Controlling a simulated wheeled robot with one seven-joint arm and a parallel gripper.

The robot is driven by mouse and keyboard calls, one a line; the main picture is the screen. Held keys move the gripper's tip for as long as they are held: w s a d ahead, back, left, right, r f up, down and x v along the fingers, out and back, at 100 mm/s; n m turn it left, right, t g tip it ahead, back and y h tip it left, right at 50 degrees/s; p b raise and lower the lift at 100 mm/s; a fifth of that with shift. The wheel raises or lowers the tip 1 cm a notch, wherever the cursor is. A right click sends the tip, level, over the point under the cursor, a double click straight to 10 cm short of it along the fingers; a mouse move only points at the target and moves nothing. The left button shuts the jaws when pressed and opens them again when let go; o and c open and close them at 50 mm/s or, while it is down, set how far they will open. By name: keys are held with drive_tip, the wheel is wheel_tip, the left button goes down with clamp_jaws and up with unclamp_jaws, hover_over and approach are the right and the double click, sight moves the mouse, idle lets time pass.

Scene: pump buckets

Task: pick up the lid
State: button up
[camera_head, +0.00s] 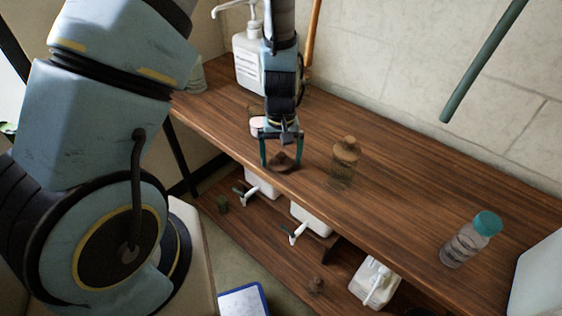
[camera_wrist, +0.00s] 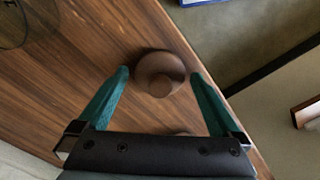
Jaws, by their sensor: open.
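The lid is a small brown knobbed piece (camera_head: 283,160) on the wooden shelf, close to its front edge. In the wrist view the lid (camera_wrist: 160,74) is round, with a raised knob, and lies between my fingertips. My gripper (camera_head: 281,166) points down over it. Its two teal fingers are open, one on each side of the lid, with a gap visible on both sides in the wrist view (camera_wrist: 160,78). Whether the fingertips touch the shelf cannot be told.
A glass jar with a brown top (camera_head: 345,165) stands right of my gripper. A teal-capped bottle (camera_head: 470,240) is further right on the wooden shelf (camera_head: 420,190). A white pump bottle (camera_head: 248,62) stands behind. White pump containers (camera_head: 375,283) sit on the lower shelf.

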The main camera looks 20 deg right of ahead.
drive_tip(key=c, duration=1.2)
drive_tip(key=shift+r, duration=0.15)
